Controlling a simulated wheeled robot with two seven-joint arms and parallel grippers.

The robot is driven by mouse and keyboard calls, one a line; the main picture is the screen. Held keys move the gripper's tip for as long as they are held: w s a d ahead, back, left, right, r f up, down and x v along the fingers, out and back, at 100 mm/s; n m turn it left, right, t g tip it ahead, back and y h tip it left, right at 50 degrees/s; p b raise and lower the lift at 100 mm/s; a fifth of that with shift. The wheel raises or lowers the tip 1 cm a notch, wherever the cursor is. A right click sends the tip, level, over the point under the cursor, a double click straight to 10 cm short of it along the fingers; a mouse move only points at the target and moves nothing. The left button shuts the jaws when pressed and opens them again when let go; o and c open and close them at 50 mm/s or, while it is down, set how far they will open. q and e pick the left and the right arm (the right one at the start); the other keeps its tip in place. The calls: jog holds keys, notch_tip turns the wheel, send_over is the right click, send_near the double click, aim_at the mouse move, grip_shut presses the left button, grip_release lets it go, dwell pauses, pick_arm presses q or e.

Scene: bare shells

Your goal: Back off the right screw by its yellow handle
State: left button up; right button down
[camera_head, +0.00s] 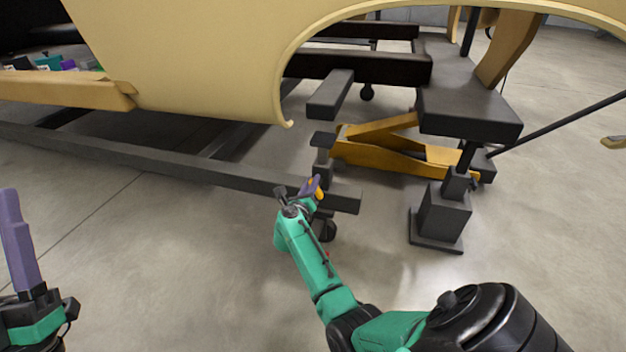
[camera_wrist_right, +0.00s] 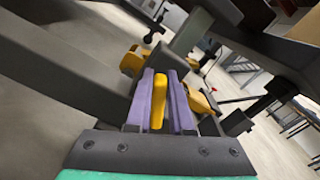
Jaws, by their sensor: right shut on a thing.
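The yellow handle (camera_head: 319,195) of the right screw shows at the end of the dark beam in the head view. It also shows in the right wrist view (camera_wrist_right: 158,103), upright between two purple fingers. My right gripper (camera_head: 311,188) is shut on this handle, with a finger on each side. The screw's shaft is mostly hidden by the gripper and the beam. My left gripper (camera_head: 20,240) is at the left edge, far from the screw. Its purple fingers overlap in the view, so its opening is unclear.
A dark frame beam (camera_head: 150,160) runs along the floor to the right screw. A yellow jack (camera_head: 390,150) lies behind it, and a dark stand (camera_head: 442,215) is to the right. A cream body shell (camera_head: 190,60) overhangs above. The floor in front is clear.

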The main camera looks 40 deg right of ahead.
pick_arm(q)
jog(key=w+d+f+n+g+y+p, duration=0.1)
jog(key=w+f+g+y, duration=0.1)
jog(key=f, duration=0.5)
jog(key=w+d+f+n+g+y, duration=0.1)
jog(key=w+f+g, duration=0.1)
jog(key=f, duration=0.5)
pick_arm(e)
jog(key=n, duration=0.3)
jog(key=shift+w+a+f, duration=0.25)
pick_arm(q)
jog(key=s+d+f+g+y+p, duration=0.1)
jog(key=s+f+g, duration=0.3)
jog(key=f, duration=0.7)
jog(key=s+d+f+n+g+y+p, duration=0.1)
jog(key=s+f+g, duration=0.3)
jog(key=f, duration=0.8)
jog(key=shift+s+f+p, duration=0.2)
jog(key=shift+s+p, duration=0.1)
pick_arm(e)
jog(key=shift+s+d+f+n, duration=0.25)
jog(key=shift+f+n, duration=0.6)
jog(key=shift+n, duration=3.8)
jog(key=shift+s+d+f+n, duration=0.3)
jog(key=shift+f+n, duration=0.5)
jog(key=shift+n, duration=3.9)
jog(key=shift+s+d+f+n, duration=0.1)
jog(key=shift+s+f+n, duration=0.5)
jog(key=shift+n, duration=4.05)
jog(key=shift+w+f, duration=0.25)
